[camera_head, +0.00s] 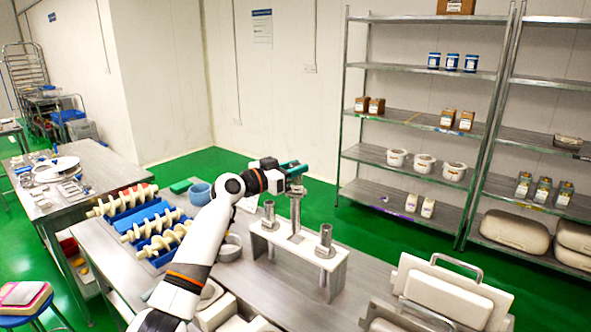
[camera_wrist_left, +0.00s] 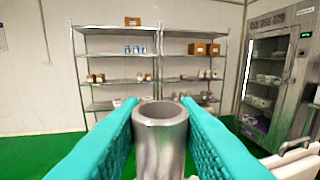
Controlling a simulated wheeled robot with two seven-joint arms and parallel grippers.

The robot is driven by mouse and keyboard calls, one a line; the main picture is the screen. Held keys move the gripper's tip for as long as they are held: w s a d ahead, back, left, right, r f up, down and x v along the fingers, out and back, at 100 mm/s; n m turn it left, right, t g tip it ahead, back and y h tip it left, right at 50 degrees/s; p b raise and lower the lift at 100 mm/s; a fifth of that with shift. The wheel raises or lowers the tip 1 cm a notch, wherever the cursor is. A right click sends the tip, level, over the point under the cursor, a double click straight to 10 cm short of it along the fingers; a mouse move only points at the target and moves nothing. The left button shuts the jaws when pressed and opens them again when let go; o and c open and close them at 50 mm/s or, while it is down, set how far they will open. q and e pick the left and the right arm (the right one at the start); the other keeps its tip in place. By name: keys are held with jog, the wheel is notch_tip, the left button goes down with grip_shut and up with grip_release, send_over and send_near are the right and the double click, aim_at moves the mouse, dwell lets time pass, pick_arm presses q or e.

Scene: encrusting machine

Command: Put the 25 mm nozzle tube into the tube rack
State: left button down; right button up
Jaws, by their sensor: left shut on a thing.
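My left gripper (camera_head: 297,170) has teal fingers and is shut on a grey metal nozzle tube (camera_head: 295,208), held upright near its top. In the left wrist view the tube's open round mouth (camera_wrist_left: 160,112) shows between the two fingers (camera_wrist_left: 160,130). The white tube rack (camera_head: 336,270) stands on the table below. The held tube's lower end overlaps the rack's middle, between two other metal tubes, one at left (camera_head: 269,214) and one at right (camera_head: 326,240). I cannot tell whether it is in a hole or just above. No size mark is readable. My right gripper is not in view.
Blue trays with white screw-shaped parts (camera_head: 150,222) lie left of my arm. A white panel with a handle (camera_head: 450,290) stands at the right front. Metal shelves (camera_head: 415,120) stand against the back wall. Some bare table shows behind the panel.

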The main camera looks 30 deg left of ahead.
pick_arm(q)
jog(key=shift+r, duration=0.25)
dwell(0.6)
jog(key=shift+w+b, duration=0.1)
jog(key=shift+b, duration=0.35)
jog(key=b, duration=0.6)
send_over(292, 218)
jog(key=w, duration=0.1)
jog(key=shift+d+f, duration=0.1)
jog(key=shift+f, duration=2.9)
notch_tip(292, 218, down, 9)
jog(key=b, duration=0.9)
jog(key=shift+f, duration=0.15)
jog(key=c, duration=0.8)
grip_release()
